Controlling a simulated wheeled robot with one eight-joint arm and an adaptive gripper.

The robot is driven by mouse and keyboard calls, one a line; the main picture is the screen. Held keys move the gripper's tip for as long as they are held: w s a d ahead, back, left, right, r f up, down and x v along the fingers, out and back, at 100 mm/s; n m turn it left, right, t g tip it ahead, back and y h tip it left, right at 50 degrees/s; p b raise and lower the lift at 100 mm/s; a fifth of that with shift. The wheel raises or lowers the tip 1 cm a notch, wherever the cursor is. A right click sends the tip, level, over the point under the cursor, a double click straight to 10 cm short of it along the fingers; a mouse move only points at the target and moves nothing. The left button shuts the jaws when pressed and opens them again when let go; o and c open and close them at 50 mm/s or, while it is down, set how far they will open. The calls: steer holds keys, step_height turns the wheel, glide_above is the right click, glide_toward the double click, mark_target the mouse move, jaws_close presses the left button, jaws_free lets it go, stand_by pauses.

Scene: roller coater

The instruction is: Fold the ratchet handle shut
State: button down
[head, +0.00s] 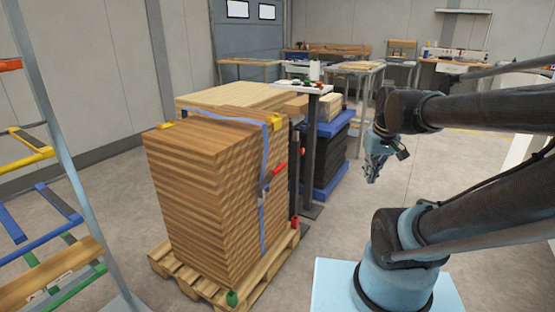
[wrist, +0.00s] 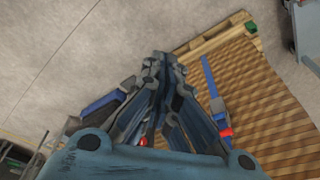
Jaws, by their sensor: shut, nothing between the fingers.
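The ratchet (head: 264,190) sits on a blue strap (head: 263,228) that runs over the stack of wooden boards (head: 200,190) and down its right-hand face. Its red handle (head: 279,170) sticks out up and to the right, away from the stack. My gripper (head: 371,178) is to the right of the stack, apart from the ratchet, pointing down. It is shut and empty. In the wrist view my gripper (wrist: 158,62) covers the middle, with the blue strap (wrist: 209,78) and a red part (wrist: 226,132) just right of it.
The stack stands on a wooden pallet (head: 170,266) with yellow corner guards (head: 166,125) on top. A dark post (head: 309,160) with a small tray (head: 302,88) stands behind it. A colourful rack (head: 60,215) is at left.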

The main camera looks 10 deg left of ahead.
steer(key=w+a+r+n+y, duration=0.1)
steer(key=w+a+r+n, duration=0.45)
steer(key=w+a, duration=0.7)
steer(key=w+a+n, duration=0.2)
steer(key=a, duration=0.7)
steer(key=w+a+r+n+g+y, duration=0.1)
steer(key=w+a+n, duration=0.1)
steer(key=a, duration=0.8)
steer(key=shift+w+a+y, duration=0.15)
steer(key=shift+w+y, duration=0.15)
steer(key=shift+w, duration=0.25)
steer(key=shift+n, duration=0.25)
step_height(320, 180, down, 13)
steer(key=a, duration=0.1)
steer(key=shift+w+a, duration=0.15)
steer(key=shift+w, duration=0.1)
steer(key=shift+s, duration=0.1)
